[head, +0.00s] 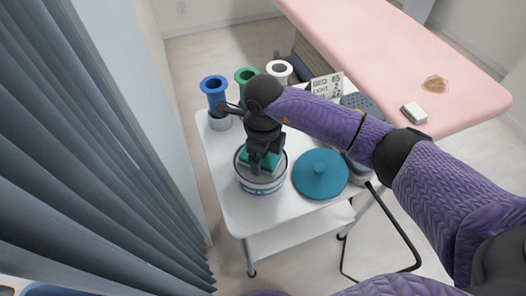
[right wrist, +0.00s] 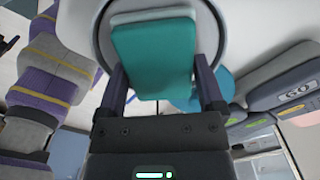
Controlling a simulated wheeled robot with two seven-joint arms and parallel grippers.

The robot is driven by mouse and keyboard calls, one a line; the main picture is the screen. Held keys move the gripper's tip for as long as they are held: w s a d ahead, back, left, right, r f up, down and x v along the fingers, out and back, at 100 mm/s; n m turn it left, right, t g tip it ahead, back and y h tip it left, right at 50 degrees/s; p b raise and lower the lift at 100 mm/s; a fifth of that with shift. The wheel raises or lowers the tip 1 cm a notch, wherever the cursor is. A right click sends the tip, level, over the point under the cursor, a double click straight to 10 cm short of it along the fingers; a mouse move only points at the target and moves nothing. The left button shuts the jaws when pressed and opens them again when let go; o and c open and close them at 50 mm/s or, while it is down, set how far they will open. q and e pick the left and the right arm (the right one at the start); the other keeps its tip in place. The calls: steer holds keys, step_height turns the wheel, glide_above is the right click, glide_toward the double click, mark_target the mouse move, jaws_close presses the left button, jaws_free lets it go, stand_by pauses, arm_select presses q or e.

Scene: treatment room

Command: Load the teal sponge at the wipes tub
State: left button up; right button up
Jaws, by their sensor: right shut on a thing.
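The teal sponge (head: 262,157) is held in my right gripper (head: 259,167) over the open mouth of the wipes tub (head: 260,185). In the right wrist view the sponge (right wrist: 155,55) sits between the two fingers, with the round tub rim (right wrist: 222,30) behind it. The tub is pale with a blue-grey band and stands on the white trolley (head: 230,205). I cannot tell whether the sponge's lower end is inside the rim. A round blue-teal lid (head: 320,175) with a knob lies just right of the tub. My left gripper is not in view.
Blue (head: 214,86), green (head: 246,76) and white (head: 280,70) flared holders stand along the trolley's back. A lettered sign (head: 326,86) stands beside them. A pink treatment bed (head: 430,60) is at right. A grey curtain (head: 90,150) hangs at left.

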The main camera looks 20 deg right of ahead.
steer(key=shift+s, duration=0.1)
steer(key=shift+r, duration=0.15)
step_height(320, 180, up, 7)
steer(key=p, duration=0.5)
steer(key=shift+p, duration=0.3)
steer(key=shift+f, duration=0.2)
